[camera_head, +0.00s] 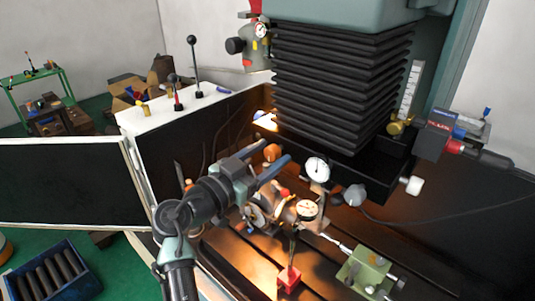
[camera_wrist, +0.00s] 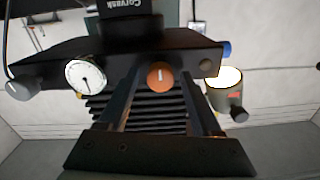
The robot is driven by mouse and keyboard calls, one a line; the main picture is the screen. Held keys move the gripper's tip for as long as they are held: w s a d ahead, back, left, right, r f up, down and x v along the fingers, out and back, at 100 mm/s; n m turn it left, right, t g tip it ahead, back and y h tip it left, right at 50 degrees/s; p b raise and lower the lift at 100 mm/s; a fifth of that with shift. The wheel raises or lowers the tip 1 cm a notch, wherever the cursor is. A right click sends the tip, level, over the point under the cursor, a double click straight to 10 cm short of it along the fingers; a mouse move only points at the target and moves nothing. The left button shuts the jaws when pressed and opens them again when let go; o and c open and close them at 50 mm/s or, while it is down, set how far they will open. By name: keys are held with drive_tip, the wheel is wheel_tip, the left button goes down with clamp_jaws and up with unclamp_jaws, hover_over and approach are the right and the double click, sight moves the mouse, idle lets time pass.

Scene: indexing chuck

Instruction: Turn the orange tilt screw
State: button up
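The orange tilt screw (camera_head: 272,152) is a round knob on the dark block below the black bellows. In the wrist view the screw (camera_wrist: 160,76) faces me, with a white upright mark on its face. My gripper (camera_head: 277,151) points at it with two fingers apart. In the wrist view the open gripper (camera_wrist: 163,72) has one finger on each side of the screw, with gaps on both sides. I cannot tell how far the fingertips are from it in depth; no contact shows.
A dial gauge (camera_head: 317,169) hangs right of the screw, with a grey knob (camera_head: 354,195) beyond it. Another gauge (camera_head: 307,208) and a red-based stand (camera_head: 289,277) are below, near my arm. A green vise (camera_head: 368,272) sits on the slotted table at right.

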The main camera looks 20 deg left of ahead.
clamp_jaws()
idle(0.3)
